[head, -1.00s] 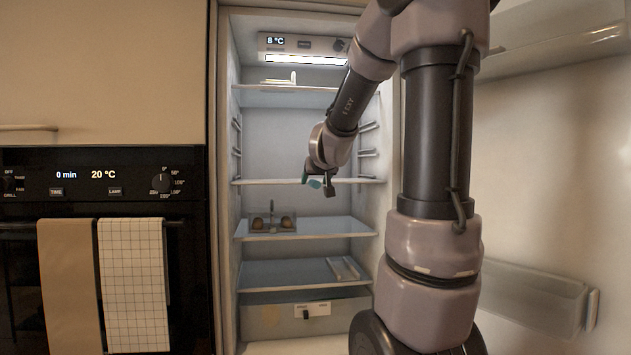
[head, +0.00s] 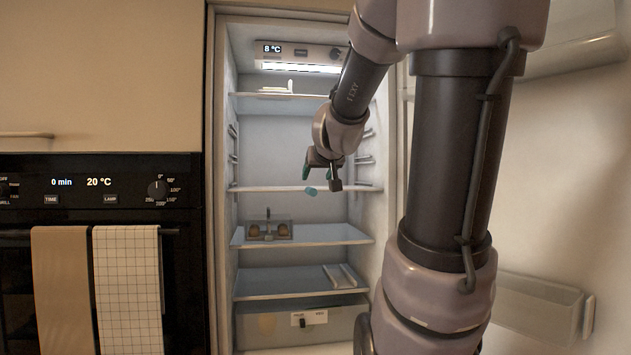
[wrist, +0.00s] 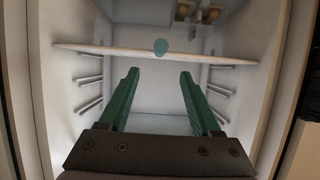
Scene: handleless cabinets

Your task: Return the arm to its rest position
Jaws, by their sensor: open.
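My gripper (head: 321,181) hangs at the front of the open fridge, pointing down, near the edge of the middle glass shelf (head: 270,189). In the wrist view my gripper (wrist: 159,72) has its two green fingers wide apart, with nothing between them. A small teal round spot (wrist: 160,46) shows beyond the fingertips against the shelf edge; it also shows in the head view (head: 311,191) just below the gripper. I cannot tell what it is. My arm is bent, reaching from the right towards the fridge.
The fridge door (head: 560,180) stands open on the right, with a door bin (head: 535,305). A tray with brown eggs (head: 268,229) sits on a lower shelf. A drawer (head: 270,325) is at the bottom. The oven (head: 100,190) with hanging towels is on the left.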

